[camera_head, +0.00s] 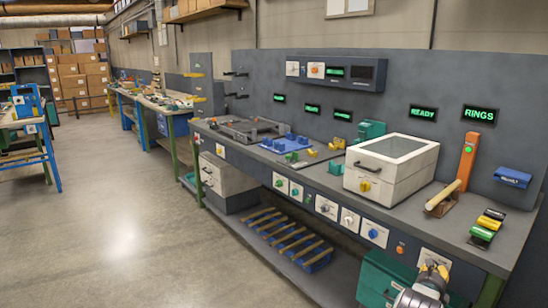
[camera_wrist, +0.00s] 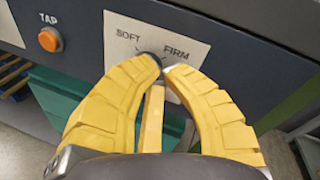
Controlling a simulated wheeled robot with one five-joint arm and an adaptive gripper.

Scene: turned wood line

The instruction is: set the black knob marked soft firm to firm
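The black knob (camera_wrist: 149,54) is mostly hidden behind my fingertips in the wrist view; a dark edge shows, but its pointer cannot be made out. It is on a white plate (camera_wrist: 124,18) marked SOFT on the left and FIRM on the right, with dark tick lines. My gripper (camera_wrist: 164,66) has its yellow fingertips close together at the knob, with a narrow gap between them. Whether they grip the knob cannot be told. In the head view my gripper (camera_head: 436,266) is at the white plate (camera_head: 427,256) at lower right; the knob is hidden there.
An orange TAP button (camera_wrist: 49,40) is left of the plate, also visible in the head view (camera_head: 400,247). A blue knob (camera_head: 373,233) is further left on the bench front. A green box (camera_head: 375,278) stands below. A lidded white box (camera_head: 391,166) is on the bench top.

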